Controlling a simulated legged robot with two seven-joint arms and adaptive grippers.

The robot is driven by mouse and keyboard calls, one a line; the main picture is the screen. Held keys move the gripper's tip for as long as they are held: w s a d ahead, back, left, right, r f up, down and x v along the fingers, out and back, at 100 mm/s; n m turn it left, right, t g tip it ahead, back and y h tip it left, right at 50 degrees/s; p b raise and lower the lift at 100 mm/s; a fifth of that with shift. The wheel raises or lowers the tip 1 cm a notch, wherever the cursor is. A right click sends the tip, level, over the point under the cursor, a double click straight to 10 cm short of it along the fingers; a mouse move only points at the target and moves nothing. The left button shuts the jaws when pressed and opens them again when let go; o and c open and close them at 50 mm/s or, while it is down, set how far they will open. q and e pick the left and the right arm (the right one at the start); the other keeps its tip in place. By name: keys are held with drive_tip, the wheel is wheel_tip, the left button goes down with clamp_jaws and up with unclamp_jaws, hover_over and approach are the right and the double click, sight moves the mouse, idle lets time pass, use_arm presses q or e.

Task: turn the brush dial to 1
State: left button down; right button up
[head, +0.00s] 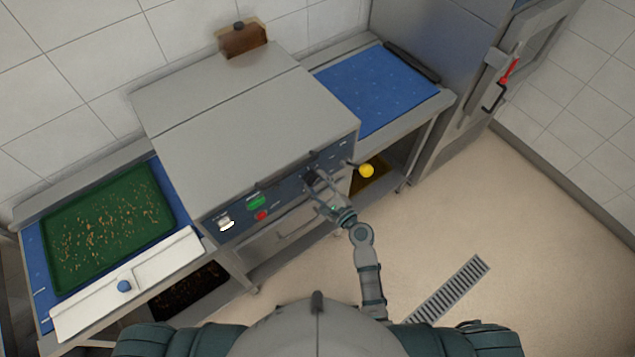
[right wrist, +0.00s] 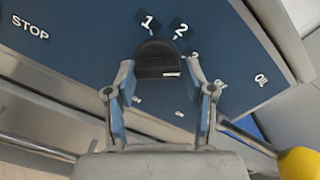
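The brush dial (right wrist: 158,58) is a black knob on the dark blue control panel (right wrist: 75,35). White numerals 1 (right wrist: 147,22) and 2 (right wrist: 180,29) stand above it, with more marks down its right side. A small pale mark shows on the knob's lower right; I cannot tell which numeral the dial points to. My right gripper (right wrist: 160,75) is open, its two fingers on either side of the knob with narrow gaps showing. In the head view the right gripper (head: 313,181) is at the panel front and hides the dial. My left gripper is not in view.
A yellow-ended lever (head: 366,170) sticks out right of the dial, close to the right gripper. Green (head: 256,202) and red (head: 262,215) buttons are left of it. A green tray (head: 170,208) lies on the left belt. The floor at right is clear.

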drive_tip(key=shift+a, duration=0.1)
drive_tip(key=c, duration=0.4)
drive_tip(key=shift+a+r, duration=0.1)
drive_tip(key=shift+c, duration=0.6)
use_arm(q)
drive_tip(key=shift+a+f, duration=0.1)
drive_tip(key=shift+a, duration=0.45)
